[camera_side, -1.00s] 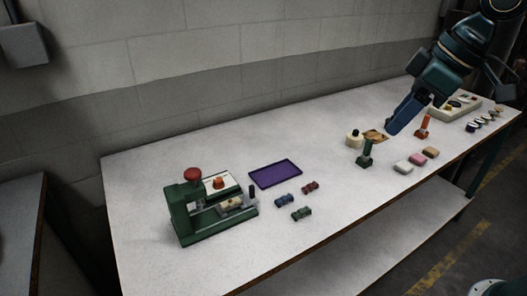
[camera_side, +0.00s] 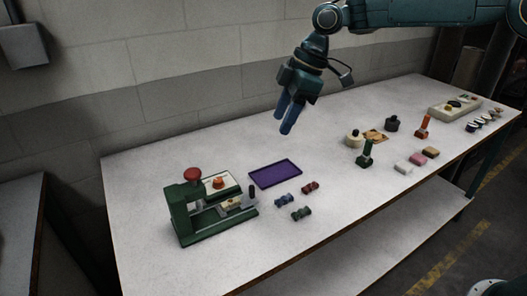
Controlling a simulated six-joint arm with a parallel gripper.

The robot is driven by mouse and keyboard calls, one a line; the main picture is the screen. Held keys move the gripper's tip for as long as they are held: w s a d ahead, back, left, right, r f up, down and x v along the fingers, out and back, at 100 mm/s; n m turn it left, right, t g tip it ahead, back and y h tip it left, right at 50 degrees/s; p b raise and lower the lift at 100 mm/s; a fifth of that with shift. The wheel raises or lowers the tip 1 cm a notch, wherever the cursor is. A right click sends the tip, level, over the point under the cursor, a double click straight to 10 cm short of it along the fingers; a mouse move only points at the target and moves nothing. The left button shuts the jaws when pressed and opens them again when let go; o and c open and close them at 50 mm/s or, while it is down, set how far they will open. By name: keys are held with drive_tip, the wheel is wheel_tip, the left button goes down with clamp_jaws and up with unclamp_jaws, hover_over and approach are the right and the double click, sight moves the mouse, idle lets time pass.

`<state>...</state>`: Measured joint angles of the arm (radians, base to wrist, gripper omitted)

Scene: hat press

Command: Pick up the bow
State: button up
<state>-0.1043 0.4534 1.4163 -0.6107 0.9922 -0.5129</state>
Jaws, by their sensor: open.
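Three small bow-shaped pieces lie apart on the white table: a blue bow (camera_side: 284,201), a red bow (camera_side: 310,187) and a green bow (camera_side: 302,214). They are just right of and in front of a purple tray (camera_side: 276,173), which looks empty. My gripper (camera_side: 284,125) has blue fingers and is open and empty. It hangs well above the table, up and behind the bows in the picture, fingers pointing down. It touches nothing.
A green press (camera_side: 202,222) with a red knob (camera_side: 193,174) stands left of the tray. To the right are a green stamp (camera_side: 366,153), a red-orange stamp (camera_side: 423,126), cream and dark round pots, pastel blocks (camera_side: 403,167) and a pale tray (camera_side: 441,112). The table's middle is clear.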

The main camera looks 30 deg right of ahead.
drive_tip(key=w+a+f+n+g, duration=0.1)
drive_tip(key=w+a+f+n, duration=0.3)
drive_tip(key=f, duration=0.6)
drive_tip(key=shift+w+a+f+g+y, duration=0.4)
drive_tip(key=shift+w+a, duration=0.15)
drive_tip(key=shift+w, duration=0.65)
hover_over(232, 201)
drive_tip(key=d, duration=0.3)
drive_tip(key=shift+w+a+f, duration=0.1)
drive_tip(key=shift+f, duration=3.8)
drive_tip(key=shift+f, duration=0.1)
drive_tip(key=shift+x, duration=2.5)
drive_tip(key=shift+c, duration=0.2)
drive_tip(key=c, duration=1)
